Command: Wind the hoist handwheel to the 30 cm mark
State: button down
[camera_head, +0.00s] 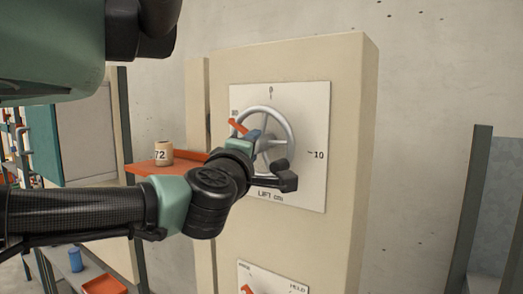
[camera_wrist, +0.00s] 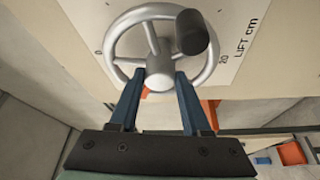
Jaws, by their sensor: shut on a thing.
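The handwheel (camera_head: 292,135) is a grey spoked ring on a white dial plate (camera_head: 313,188) marked "LIFT cm". The 0 is at the top and 10 at the right; a small label at the upper left is hard to read. A red pointer (camera_head: 238,127) points up-left toward that label. The black knob (camera_head: 281,165) sits at the wheel's lower right. In the wrist view, the wheel (camera_wrist: 207,70) and knob (camera_wrist: 190,32) are close. My gripper (camera_wrist: 158,80) is shut on the handwheel near its hub, its blue fingers on either side. My arm hides the wheel's lower left.
A beige cabinet (camera_head: 347,150) carries the dial, with a second dial plate (camera_head: 272,280) below. A dark post (camera_head: 470,200) stands at right. Bare wall lies between.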

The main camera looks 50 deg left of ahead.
jog(key=shift+d, duration=0.1)
jog(key=shift+c, duration=1.8)
grip_release()
jog(key=shift+w, duration=0.15)
